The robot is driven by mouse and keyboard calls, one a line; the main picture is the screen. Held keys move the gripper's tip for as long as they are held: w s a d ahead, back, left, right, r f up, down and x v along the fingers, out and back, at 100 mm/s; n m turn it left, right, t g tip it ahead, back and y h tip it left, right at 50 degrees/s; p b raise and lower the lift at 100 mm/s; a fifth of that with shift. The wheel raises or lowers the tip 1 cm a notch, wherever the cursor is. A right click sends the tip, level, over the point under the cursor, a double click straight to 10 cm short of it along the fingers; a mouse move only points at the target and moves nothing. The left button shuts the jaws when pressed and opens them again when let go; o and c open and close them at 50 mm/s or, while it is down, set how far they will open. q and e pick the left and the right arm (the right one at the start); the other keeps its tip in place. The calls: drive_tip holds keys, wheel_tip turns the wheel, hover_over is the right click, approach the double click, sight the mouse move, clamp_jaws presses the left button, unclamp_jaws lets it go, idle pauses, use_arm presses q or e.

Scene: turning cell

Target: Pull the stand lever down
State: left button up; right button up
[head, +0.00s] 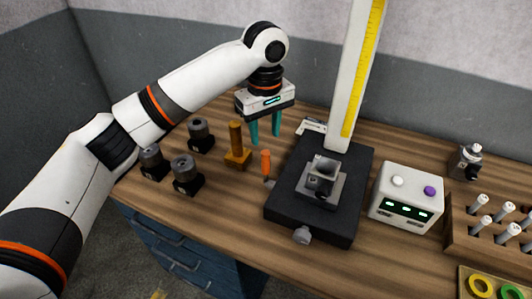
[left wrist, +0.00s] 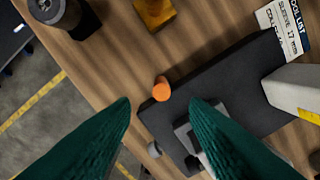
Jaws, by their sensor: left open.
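The stand lever shows as an orange handle (head: 266,163) standing upright at the left side of the black stand base (head: 288,200). Its round orange end shows in the left wrist view (left wrist: 161,89), between my two teal fingers in the picture. My left gripper (head: 264,139) is open and empty, fingers pointing down, above and just behind the lever in the head view. The fingers look apart from the handle. The stand's white column (head: 345,75) with a yellow scale rises at the back of the base. My right gripper is not in view.
A brown post on a block (head: 236,150) stands close left of the lever. Several dark cylindrical holders (head: 187,175) stand farther left. A white box with buttons (head: 406,197) and a wooden rack (head: 472,235) are to the right. A printed card (left wrist: 283,22) lies behind the base.

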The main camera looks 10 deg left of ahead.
sight(265, 150)
use_arm(q)
drive_tip(key=f, duration=0.3)
drive_tip(key=shift+s+f+p, duration=0.2)
drive_tip(key=shift+f+p, duration=0.05)
drive_tip(key=shift+p, duration=0.1)
drive_tip(key=shift+w+f, duration=0.2)
drive_tip(key=shift+f, duration=0.8)
wheel_tip(265, 150, down, 4)
drive_tip(key=shift+w+r+p, duration=0.15)
drive_tip(key=shift+r+p, duration=0.05)
drive_tip(key=shift+p, duration=0.3)
drive_tip(key=shift+f, duration=0.45)
drive_tip(key=c, duration=0.6)
clamp_jaws()
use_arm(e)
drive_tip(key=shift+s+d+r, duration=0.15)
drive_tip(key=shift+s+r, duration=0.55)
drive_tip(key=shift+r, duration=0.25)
